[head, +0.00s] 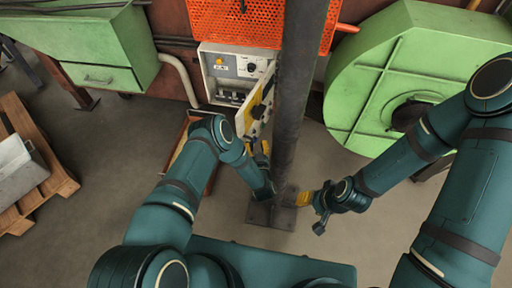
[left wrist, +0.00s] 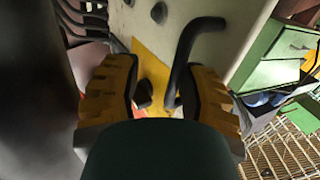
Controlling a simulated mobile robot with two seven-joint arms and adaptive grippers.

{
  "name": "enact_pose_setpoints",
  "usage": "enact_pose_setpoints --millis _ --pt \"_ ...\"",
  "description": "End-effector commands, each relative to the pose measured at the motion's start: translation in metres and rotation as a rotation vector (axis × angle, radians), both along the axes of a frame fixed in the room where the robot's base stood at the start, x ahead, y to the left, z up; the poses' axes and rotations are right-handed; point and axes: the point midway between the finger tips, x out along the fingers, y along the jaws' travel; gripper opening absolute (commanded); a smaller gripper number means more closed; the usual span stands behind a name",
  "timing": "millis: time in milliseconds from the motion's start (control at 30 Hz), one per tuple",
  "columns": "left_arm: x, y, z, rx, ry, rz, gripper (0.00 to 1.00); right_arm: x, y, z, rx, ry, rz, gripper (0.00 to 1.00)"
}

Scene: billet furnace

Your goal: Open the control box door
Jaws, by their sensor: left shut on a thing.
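The control box (head: 214,60) is a light grey cabinet on the back wall, with a lamp, a dial and switches showing. Its door (head: 241,122) stands open, swung out toward me, with a yellow patch on its face. My left gripper (head: 260,149) is at the door's lower part, partly hidden by my arm. In the left wrist view the black bent door handle (left wrist: 184,58) runs between the yellow-padded fingers of the left gripper (left wrist: 160,95), which is shut on it. My right gripper (head: 305,198) is by the post's foot; its fingers are mostly hidden.
A dark vertical post (head: 297,90) stands just right of the door, on a floor plate (head: 270,214). A green blower housing (head: 370,75) is at right, a green cabinet (head: 100,75) at left. A wooden pallet (head: 62,183) lies at far left.

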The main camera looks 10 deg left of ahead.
Motion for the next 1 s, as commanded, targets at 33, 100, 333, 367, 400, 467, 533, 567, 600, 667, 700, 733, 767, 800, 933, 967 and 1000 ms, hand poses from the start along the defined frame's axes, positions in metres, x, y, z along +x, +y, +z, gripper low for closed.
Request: enact_pose_setpoints --millis 33,100,333,367,400,467,533,567,600,667,700,733,767,800,933,967,1000 --pt "-0.001 -0.001 0.000 0.000 -0.001 -0.001 0.41 0.000 0.000 0.000 0.000 0.000 0.000 0.47" --pt "-0.004 -0.002 0.000 -0.001 0.000 -0.001 0.41 0.000 0.000 0.000 0.000 0.000 0.000 0.47" --pt "-0.038 -0.016 -0.001 0.000 0.004 -0.003 0.41 0.000 0.000 0.000 0.000 0.000 0.000 0.47" --pt "-0.045 -0.018 -0.001 0.000 0.004 -0.003 0.41 0.000 0.000 0.000 0.000 0.000 0.000 0.47" --pt "-0.053 -0.021 -0.001 0.000 0.004 -0.004 0.41 0.000 0.000 0.000 0.000 0.000 0.000 0.47" --pt "-0.066 -0.026 0.000 -0.001 0.003 -0.004 0.41 0.000 0.000 0.000 0.000 0.000 0.000 0.47" --pt "-0.072 -0.031 -0.001 0.000 0.005 -0.010 0.41 0.000 0.000 0.000 0.000 0.000 0.000 0.47" --pt "-0.074 -0.032 -0.001 0.000 0.008 -0.013 0.41 0.000 0.000 0.000 0.000 0.000 0.000 0.47" --pt "-0.077 -0.034 -0.002 0.000 0.009 -0.014 0.41 0.000 0.000 0.000 0.000 0.000 0.000 0.47" --pt "-0.081 -0.035 -0.002 0.000 0.011 -0.013 0.41 0.000 0.000 0.000 0.000 0.000 0.000 0.47" --pt "-0.083 -0.036 -0.002 0.001 0.010 -0.013 0.41 0.000 0.000 0.000 0.000 0.000 0.000 0.47" --pt "-0.085 -0.036 -0.002 0.000 0.009 -0.011 0.41 0.000 0.000 0.000 0.000 0.000 0.000 0.47" --pt "-0.086 -0.036 -0.001 0.001 0.008 -0.010 0.41 0.000 0.000 0.000 0.000 0.000 0.000 0.47" --pt "-0.088 -0.036 -0.001 0.002 0.005 -0.009 0.41 0.000 0.000 0.000 0.000 0.000 0.000 0.47" --pt "-0.097 -0.038 0.000 0.002 0.002 -0.004 0.41 0.000 0.000 0.000 0.000 0.000 0.000 0.47" --pt "-0.101 -0.039 0.000 0.001 0.001 -0.004 0.41 0.000 0.000 0.000 0.000 0.000 0.000 0.47" --pt "-0.104 -0.040 0.000 0.000 0.002 -0.002 0.41 0.000 0.000 0.000 0.000 0.000 0.000 0.47"
